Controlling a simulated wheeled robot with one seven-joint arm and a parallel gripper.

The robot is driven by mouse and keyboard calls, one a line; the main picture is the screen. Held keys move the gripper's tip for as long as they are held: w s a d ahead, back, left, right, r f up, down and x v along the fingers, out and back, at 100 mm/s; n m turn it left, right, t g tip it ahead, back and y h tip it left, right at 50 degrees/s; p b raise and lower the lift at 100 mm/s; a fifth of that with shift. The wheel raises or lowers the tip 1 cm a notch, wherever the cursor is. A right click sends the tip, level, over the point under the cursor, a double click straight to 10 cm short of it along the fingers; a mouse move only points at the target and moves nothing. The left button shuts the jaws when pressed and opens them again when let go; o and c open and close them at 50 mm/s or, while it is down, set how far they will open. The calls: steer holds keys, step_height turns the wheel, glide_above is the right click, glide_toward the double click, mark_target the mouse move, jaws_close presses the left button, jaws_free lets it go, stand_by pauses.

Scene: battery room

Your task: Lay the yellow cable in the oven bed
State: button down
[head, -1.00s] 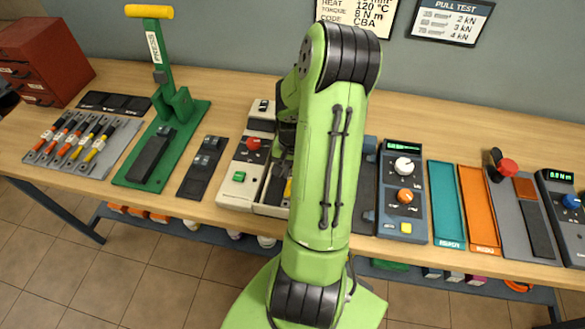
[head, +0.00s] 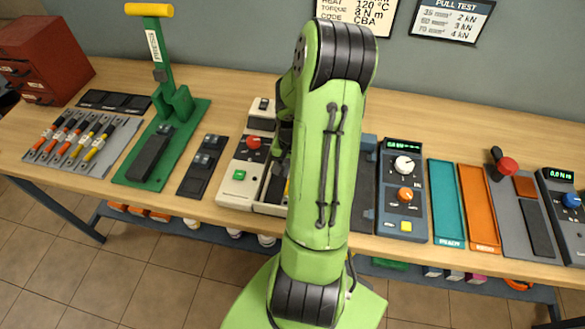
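The oven is the cream unit with a red knob (head: 254,142) and a green button (head: 239,175). Its long bed (head: 268,207) lies just right of these controls, partly hidden by my green arm. A small yellow piece (head: 286,188) shows at the bed beside my arm; I cannot tell whether it is part of a cable. A cable with a yellow section (head: 93,153) lies in the grey rack (head: 116,155) at the left, among several orange and red ones. My gripper is behind my arm, above the oven area; its fingers are hidden.
A green press (head: 190,125) with a yellow handle stands left of the oven, with a dark switch panel (head: 198,178) between. Right of my arm are a dial unit (head: 403,205), teal tray (head: 447,200) and orange tray (head: 479,205).

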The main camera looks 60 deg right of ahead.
steer(key=shift+f+b, duration=0.5)
steer(key=shift+f, duration=0.05)
stand_by(0.4)
steer(key=c, duration=0.8)
jaws_free()
steer(key=shift+c, duration=0.2)
steer(key=shift+r, duration=0.15)
step_height(320, 180, up, 16)
steer(key=p, duration=0.3)
steer(key=shift+f, duration=0.2)
